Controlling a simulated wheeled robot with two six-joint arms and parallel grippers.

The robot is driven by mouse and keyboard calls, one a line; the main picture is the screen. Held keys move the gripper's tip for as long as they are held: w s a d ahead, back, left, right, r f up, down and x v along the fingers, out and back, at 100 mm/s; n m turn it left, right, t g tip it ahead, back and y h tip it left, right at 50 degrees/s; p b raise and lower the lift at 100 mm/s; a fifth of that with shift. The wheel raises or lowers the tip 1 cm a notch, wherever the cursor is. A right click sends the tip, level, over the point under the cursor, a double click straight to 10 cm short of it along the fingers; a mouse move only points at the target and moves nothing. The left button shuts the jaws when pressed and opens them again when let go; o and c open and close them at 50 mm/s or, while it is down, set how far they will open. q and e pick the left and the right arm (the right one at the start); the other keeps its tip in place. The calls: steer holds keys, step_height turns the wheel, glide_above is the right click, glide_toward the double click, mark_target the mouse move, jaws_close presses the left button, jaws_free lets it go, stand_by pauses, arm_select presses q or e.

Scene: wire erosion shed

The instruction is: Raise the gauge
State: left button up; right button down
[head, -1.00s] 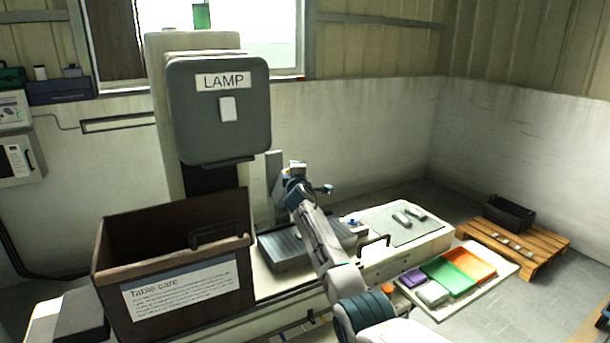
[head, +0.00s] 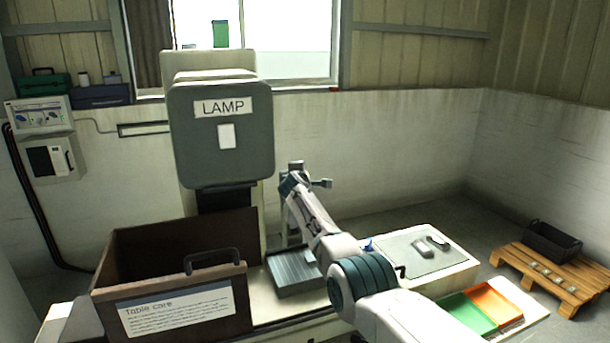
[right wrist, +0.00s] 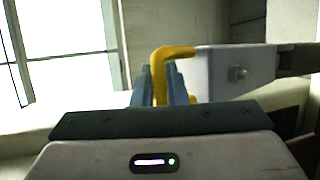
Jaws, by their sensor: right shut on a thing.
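In the right wrist view, a yellow bent handle (right wrist: 158,75) stands between the fingers of my right gripper (right wrist: 163,88), which is shut on it. I cannot tell for sure that this is the gauge. In the head view my right gripper (head: 292,180) is beside a small grey arm (head: 321,183) behind the machine table. The yellow handle is hidden there. My left gripper is not in view.
The LAMP housing (head: 222,150) hangs left of my right arm. A brown Table care bin (head: 180,255) stands in front of it. A grooved grey plate (head: 295,272) lies beside the bin. Green (head: 467,312) and orange (head: 497,302) trays and a pallet (head: 550,275) are at the right.

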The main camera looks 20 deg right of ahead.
steer(key=shift+d+r, duration=0.15)
steer(key=shift+r, duration=0.15)
steer(key=c, duration=1.7)
jaws_free()
steer(key=shift+o, duration=1.2)
steer(key=shift+w+f, duration=0.1)
steer(key=shift+f, duration=0.15)
steer(key=shift+s+a, duration=0.2)
steer(key=shift+s, duration=0.05)
steer(key=v, duration=1)
steer(key=shift+b, duration=0.45)
steer(key=shift+s+d, duration=0.1)
